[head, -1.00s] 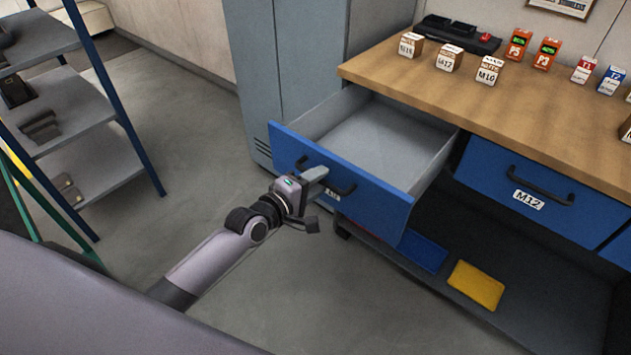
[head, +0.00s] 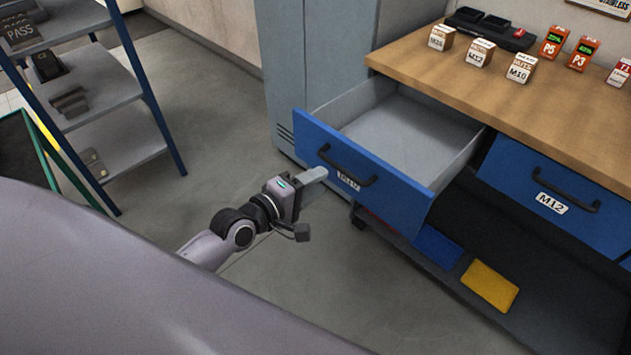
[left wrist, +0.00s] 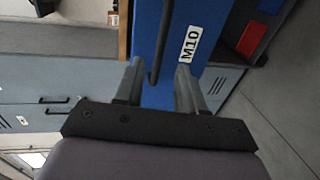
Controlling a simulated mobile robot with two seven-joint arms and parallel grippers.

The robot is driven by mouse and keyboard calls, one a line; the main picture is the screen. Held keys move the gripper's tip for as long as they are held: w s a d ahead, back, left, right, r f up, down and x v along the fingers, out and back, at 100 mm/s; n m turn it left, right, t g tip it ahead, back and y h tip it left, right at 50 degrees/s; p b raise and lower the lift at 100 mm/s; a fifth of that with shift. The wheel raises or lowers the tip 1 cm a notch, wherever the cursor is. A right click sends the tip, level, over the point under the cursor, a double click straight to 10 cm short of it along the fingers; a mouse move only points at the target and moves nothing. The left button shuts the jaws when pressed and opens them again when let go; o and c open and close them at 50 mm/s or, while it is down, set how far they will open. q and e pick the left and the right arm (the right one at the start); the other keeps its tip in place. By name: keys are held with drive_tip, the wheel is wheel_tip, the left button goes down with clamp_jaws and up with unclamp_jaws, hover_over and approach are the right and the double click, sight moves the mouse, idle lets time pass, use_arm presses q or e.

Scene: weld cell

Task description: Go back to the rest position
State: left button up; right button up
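My left gripper (head: 314,176) is in front of the pulled-out blue drawer (head: 395,205) labelled M10, apart from its black handle (head: 347,166) in the head view. In the left wrist view the two fingers of my left gripper (left wrist: 158,84) are spread apart with nothing held between them. The drawer's M10 label (left wrist: 190,44) and handle (left wrist: 159,45) show beyond the fingers. The drawer stands open, and its visible inside is empty. My right gripper is in neither view.
The wooden bench top (head: 455,90) holds several labelled boxes and a black tray. A closed drawer (head: 540,190) labelled M12 is to the right. A grey cabinet (head: 290,70) stands behind. A shelf rack (head: 100,95) is at left. The floor between is clear.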

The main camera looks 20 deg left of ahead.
use_arm(q)
drive_tip(key=s+f+m+g+y, duration=0.1)
drive_tip(key=s+f+m+g, duration=0.1)
drive_tip(key=s+f+m, duration=0.4)
drive_tip(key=s+f+m+g+y, duration=0.2)
drive_tip(key=s+f+m, duration=0.4)
drive_tip(key=s+m, duration=0.4)
drive_tip(key=s+d, duration=0.1)
drive_tip(key=s, duration=0.2)
drive_tip(key=shift+s+f, duration=0.15)
